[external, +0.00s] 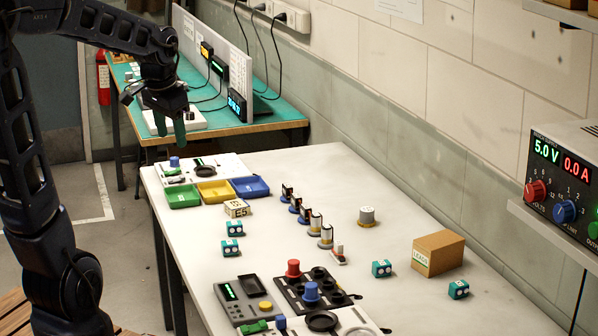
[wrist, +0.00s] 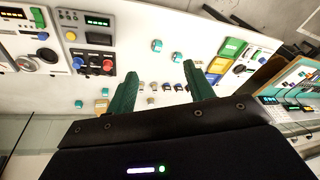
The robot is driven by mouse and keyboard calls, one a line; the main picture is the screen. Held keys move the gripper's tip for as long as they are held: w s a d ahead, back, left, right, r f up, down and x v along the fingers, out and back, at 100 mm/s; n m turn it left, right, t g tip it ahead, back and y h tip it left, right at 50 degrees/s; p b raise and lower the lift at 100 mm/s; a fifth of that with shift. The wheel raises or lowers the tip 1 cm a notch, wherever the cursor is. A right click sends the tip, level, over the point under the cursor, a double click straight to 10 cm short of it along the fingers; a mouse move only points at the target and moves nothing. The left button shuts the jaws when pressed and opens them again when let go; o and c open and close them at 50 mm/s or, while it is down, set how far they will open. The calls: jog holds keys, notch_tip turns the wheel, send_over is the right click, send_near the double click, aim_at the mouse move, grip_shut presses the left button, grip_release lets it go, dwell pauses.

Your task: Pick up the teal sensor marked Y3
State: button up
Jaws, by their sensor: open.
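Several small teal sensors with pale marked faces stand on the white bench. In the external view, one teal sensor (external: 235,228) and another teal sensor (external: 230,247) are left of centre. A third teal sensor (external: 382,268) and a further teal sensor (external: 458,289) flank the cardboard box. The marks are too small to read, so I cannot tell which is Y3. In the wrist view, two teal sensors (wrist: 157,45) (wrist: 177,58) show beyond the fingers. My gripper (external: 170,126) is open and empty, high above the bench's far-left end, apart from every sensor.
Green, yellow and blue trays (external: 214,191) lie at the bench's far end. A row of small upright parts (external: 314,222) runs down the middle. A cardboard box (external: 438,253) marked LEADS is at the right. Panels with knobs (external: 311,291) fill the near edge. Bare bench lies between them.

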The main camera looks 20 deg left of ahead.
jog(key=w+f+m+g, duration=0.1)
jog(key=w+f+m, duration=0.1)
jog(key=w+f, duration=0.35)
jog(key=w+f+m+g, duration=0.1)
jog(key=w+f, duration=0.2)
jog(key=w, duration=0.6)
jog(key=m, duration=0.3)
send_over(236, 223)
notch_tip(236, 223, down, 12)
jog(key=shift+g, duration=0.4)
jog(key=shift+f, duration=5.45)
jog(key=shift+c, duration=0.2)
jog(key=c, duration=1)
